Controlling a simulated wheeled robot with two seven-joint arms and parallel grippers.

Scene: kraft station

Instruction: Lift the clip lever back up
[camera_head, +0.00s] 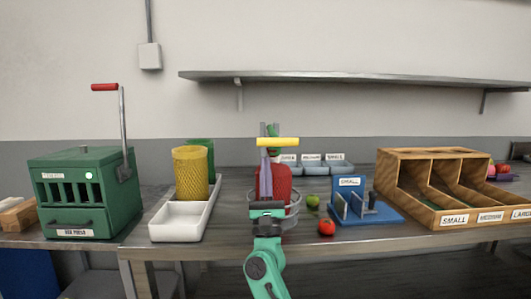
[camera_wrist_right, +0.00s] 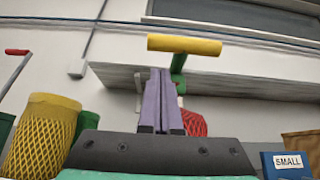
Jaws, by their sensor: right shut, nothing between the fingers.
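The clip lever has a yellow crosswise grip (camera_head: 278,142) on a green post, at the middle of the bench. In the right wrist view the grip (camera_wrist_right: 185,46) shows large, just above my fingertips, with the green post (camera_wrist_right: 178,78) to the right of them. My right gripper (camera_head: 264,153) is shut and empty, its purple fingers pointing up just under the grip's left part. I cannot tell whether they touch it. A red net (camera_head: 284,178) is behind my gripper, with a round basket around its lower part. My left gripper is not in view.
Left are a green press (camera_head: 133,205) with a red-handled lever and a white tray (camera_head: 180,236) with yellow and green mesh sleeves. Right are a red and a green fruit, a blue SMALL stand (camera_head: 383,218) and a wooden sorting box (camera_head: 430,153). A wall shelf (camera_head: 350,78) hangs above.

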